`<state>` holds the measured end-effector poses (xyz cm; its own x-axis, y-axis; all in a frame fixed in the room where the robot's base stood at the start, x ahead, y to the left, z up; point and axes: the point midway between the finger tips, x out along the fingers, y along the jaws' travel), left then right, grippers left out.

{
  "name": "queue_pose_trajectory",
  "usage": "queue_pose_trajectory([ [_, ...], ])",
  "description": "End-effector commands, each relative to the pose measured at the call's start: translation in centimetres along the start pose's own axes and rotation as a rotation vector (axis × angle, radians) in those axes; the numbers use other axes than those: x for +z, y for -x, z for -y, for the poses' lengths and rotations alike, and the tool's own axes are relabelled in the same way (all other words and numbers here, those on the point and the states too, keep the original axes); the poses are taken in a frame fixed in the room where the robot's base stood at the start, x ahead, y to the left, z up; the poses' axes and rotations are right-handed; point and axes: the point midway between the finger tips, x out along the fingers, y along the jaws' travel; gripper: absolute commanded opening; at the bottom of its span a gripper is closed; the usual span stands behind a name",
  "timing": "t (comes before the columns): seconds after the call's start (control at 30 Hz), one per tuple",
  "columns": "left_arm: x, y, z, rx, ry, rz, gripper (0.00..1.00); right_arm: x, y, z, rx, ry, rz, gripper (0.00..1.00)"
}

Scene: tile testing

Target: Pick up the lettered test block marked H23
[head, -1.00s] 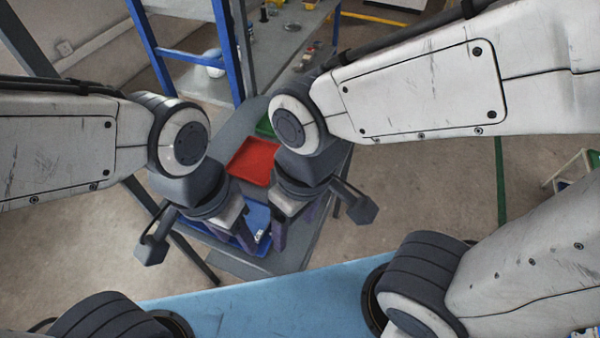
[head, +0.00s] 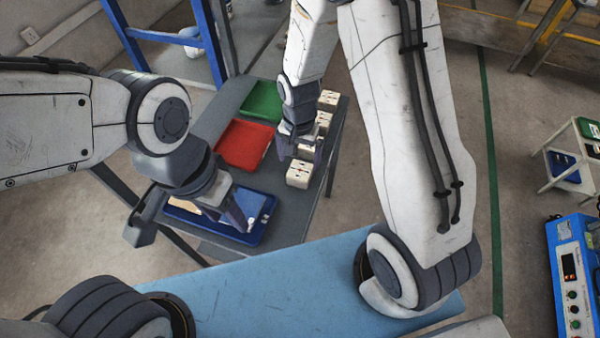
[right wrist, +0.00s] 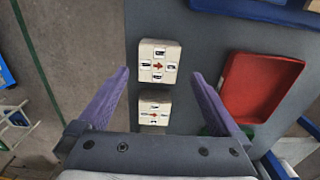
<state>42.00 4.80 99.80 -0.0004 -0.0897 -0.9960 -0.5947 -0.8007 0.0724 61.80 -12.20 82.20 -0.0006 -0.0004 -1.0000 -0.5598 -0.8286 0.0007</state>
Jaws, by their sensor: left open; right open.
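Several cream test blocks with printed labels and a red mark stand in a row on the grey table. In the head view the nearest block (head: 299,173) is just in front of my right gripper (head: 302,156), and a far block (head: 328,99) is behind it. In the right wrist view one block (right wrist: 158,61) lies between and slightly beyond the open fingertips, and another block (right wrist: 154,109) lies between the fingers. The letters are too small to read, so I cannot tell which is H23. My left gripper (head: 238,217) is open over the blue tray (head: 183,216).
A red tray (head: 243,146) and a green tray (head: 262,101) stand on the grey table (head: 277,228) left of the blocks. A blue frame post (head: 207,40) rises behind the table. A blue device (head: 577,270) is far right, and a small rack (head: 567,158) stands beyond.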

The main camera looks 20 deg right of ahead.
Motion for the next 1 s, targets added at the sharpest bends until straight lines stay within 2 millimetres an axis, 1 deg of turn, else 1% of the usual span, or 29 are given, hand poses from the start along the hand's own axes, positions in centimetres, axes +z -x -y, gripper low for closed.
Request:
queue_pose_trajectory([
  [0.03, 0.0, -0.1, 0.0, 0.000, 0.000, 0.000, 0.50, 0.0, -0.8, -0.1, 0.002, 0.000, 0.002, 1.00],
  [0.27, 0.0, 0.0, 0.0, 0.000, 0.000, 0.000, 0.50, 0.0, -2.5, -0.2, 0.001, 0.000, 0.002, 1.00],
  [0.5, 0.0, 0.1, 0.0, 0.000, 0.000, 0.000, 0.50, -0.1, -6.0, -0.3, 0.003, 0.001, 0.003, 1.00],
  [0.63, 0.0, 0.2, 0.0, 0.000, 0.000, 0.000, 0.50, -0.1, -6.9, -0.3, 0.000, 0.001, 0.001, 1.00],
  [0.83, 0.0, 0.1, 0.0, 0.000, 0.000, 0.000, 0.50, -0.1, -6.9, -0.2, -0.001, 0.001, -0.001, 1.00],
  [0.87, 0.0, 0.1, 0.0, 0.000, 0.000, 0.000, 0.50, -0.1, -6.9, -0.2, -0.001, 0.001, -0.001, 0.96],
  [0.9, 0.0, 0.1, 0.0, 0.000, 0.000, 0.000, 0.50, -0.1, -6.9, -0.2, -0.001, 0.001, 0.000, 0.81],
  [0.97, 0.0, 0.1, 0.0, 0.000, 0.000, 0.000, 0.50, -0.1, -6.9, -0.3, -0.001, 0.001, 0.000, 0.58],
  [1.0, 0.0, 0.1, 0.0, 0.000, 0.000, 0.000, 0.50, -0.1, -6.9, -0.3, -0.001, 0.001, 0.000, 0.43],
])
